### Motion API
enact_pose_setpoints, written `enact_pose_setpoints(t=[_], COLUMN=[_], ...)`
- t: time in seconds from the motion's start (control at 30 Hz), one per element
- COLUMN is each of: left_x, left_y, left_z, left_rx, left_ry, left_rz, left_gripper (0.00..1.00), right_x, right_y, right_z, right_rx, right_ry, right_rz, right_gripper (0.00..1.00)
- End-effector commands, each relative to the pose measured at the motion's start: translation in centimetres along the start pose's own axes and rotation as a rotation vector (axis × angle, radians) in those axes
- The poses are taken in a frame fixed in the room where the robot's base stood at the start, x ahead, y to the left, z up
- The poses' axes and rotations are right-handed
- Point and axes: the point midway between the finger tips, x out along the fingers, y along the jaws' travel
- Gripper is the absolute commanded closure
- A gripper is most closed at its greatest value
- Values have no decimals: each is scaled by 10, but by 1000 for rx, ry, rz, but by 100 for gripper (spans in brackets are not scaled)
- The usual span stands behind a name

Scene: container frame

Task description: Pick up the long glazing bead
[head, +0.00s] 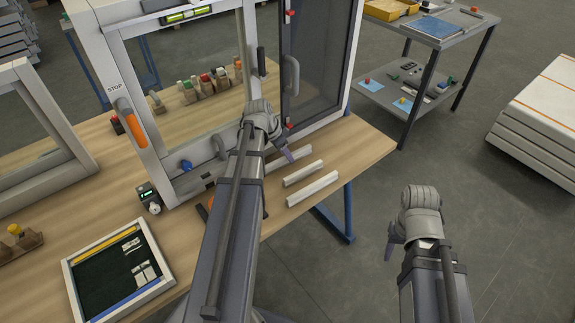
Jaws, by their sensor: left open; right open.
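Several white glazing beads lie on the wooden table near its right front edge. The rear one (289,168) seems the longest and runs partly behind my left arm, so its left end is hidden. A short bead (303,173) and another bead (313,188) lie in front of it, roughly parallel. My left gripper (287,153) is open and empty, with its fingertips over or just beside the rear bead; I cannot tell whether they touch. My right gripper (390,248) is open and empty, off the table over the floor at the right.
A white frame (150,150) with a dark-panelled door (318,55) stands behind the beads. A black tray (118,278) lies at the front left. A grey cart (410,85) and stacked panels (545,115) stand at the right. The floor around my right gripper is clear.

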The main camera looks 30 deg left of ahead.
Motion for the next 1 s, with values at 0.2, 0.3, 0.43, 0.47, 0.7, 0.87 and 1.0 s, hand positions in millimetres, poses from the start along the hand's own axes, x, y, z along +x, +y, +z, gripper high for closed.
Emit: enact_pose_setpoints(t=[0.2,0.3,0.43,0.47,0.7,0.87,1.0], left_x=[10,10,10,10,10,10,10], left_y=[0,0,0,0,0,0,0], left_z=[0,0,0,0,0,0,0], left_rx=[0,0,0,0,0,0,0], left_ry=[0,0,0,0,0,0,0], left_rz=[0,0,0,0,0,0,0], left_gripper=[48,48,60,63,90,100,100], right_x=[10,9,9,9,9,9,9], right_y=[-1,-1,-1,-1,-1,-1,-1], right_z=[-1,0,0,0,0,0,0], right_rx=[0,0,0,0,0,0,0], right_ry=[0,0,0,0,0,0,0], right_rz=[0,0,0,0,0,0,0], right_gripper=[50,50,50,50,50,50,50])
